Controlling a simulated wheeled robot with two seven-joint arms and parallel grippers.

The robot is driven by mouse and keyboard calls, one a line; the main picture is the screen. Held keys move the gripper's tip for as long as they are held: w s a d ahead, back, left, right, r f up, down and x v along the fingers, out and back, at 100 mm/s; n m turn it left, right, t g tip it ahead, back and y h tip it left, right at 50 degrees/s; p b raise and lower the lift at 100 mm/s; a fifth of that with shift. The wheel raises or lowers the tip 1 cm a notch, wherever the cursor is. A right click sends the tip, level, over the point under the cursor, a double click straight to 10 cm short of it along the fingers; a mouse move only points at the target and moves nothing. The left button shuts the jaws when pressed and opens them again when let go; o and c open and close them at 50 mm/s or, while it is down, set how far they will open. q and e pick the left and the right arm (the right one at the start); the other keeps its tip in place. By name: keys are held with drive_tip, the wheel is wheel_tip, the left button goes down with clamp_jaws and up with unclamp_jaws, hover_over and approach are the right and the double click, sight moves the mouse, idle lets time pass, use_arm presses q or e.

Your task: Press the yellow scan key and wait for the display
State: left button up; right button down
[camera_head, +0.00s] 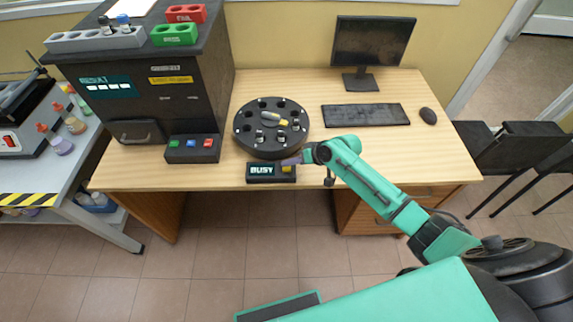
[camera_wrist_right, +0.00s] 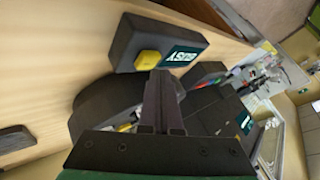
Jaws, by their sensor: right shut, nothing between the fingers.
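The yellow scan key (camera_head: 287,169) sits at the right end of a small black box (camera_head: 272,179) near the table's front edge. The box's display (camera_head: 262,170) reads "BUSY". In the right wrist view the yellow key (camera_wrist_right: 150,60) and the display (camera_wrist_right: 184,56) show just past my fingertips. My right gripper (camera_head: 291,161) is shut and empty, with its fingertips beside the key. It also shows in the right wrist view (camera_wrist_right: 160,76). I cannot tell whether the fingertips touch the key. My left gripper is not in view.
A round black carousel (camera_head: 243,139) with vials stands just behind the box. To its left are a dark analyser (camera_head: 150,105) and a panel with coloured buttons (camera_head: 193,156).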

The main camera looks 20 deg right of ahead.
sight(289, 170)
drive_tip(key=shift+r, duration=0.25)
wheel_tip(289, 170, up, 5)
drive_tip(key=p, duration=0.5)
drive_tip(key=shift+r, duration=0.1)
drive_tip(key=shift+a, duration=0.1)
idle(0.5)
